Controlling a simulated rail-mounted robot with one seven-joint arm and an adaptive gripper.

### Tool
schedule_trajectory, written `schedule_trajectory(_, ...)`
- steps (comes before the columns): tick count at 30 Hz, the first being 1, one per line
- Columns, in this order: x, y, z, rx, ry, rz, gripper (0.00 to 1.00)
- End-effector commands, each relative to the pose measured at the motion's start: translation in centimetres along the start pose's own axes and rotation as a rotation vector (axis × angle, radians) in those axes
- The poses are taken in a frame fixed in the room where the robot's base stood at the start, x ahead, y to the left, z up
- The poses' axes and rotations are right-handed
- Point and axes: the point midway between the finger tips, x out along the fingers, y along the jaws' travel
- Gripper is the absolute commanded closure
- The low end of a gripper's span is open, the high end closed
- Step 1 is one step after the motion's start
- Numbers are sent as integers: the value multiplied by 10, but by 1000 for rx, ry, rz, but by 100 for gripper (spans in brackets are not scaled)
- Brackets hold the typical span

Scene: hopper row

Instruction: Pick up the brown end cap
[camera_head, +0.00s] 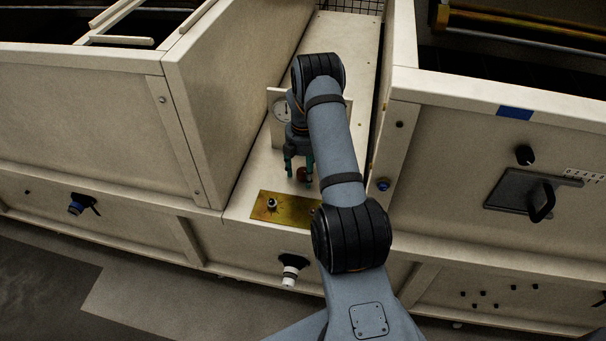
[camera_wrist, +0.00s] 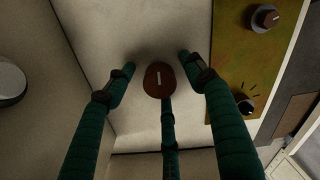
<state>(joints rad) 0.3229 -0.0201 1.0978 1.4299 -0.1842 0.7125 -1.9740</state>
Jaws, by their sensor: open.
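The brown end cap (camera_wrist: 158,80) is a small dark reddish-brown disc with a pale slot mark, on the cream surface in the wrist view. My gripper (camera_wrist: 157,66) has teal fingers and is open around it, with one finger on each side and a third below it in the picture. No finger clearly closes on the cap. In the head view the cap (camera_head: 302,174) shows small and dark beside the fingers of my gripper (camera_head: 299,168), partly hidden by them. Whether the fingertips touch the surface cannot be told.
A brass plate (camera_head: 288,208) with knobs lies close in front of the cap; it fills the right of the wrist view (camera_wrist: 232,60). Tall cream hopper walls (camera_head: 235,90) bound the narrow shelf on both sides.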

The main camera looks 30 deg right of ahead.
Motion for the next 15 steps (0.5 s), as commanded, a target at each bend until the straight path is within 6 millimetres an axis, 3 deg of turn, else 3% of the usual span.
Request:
schedule_trajectory(2,0,0,0,0,0,0,46)
schedule_trajectory(15,0,0,0,0,0,0,72)
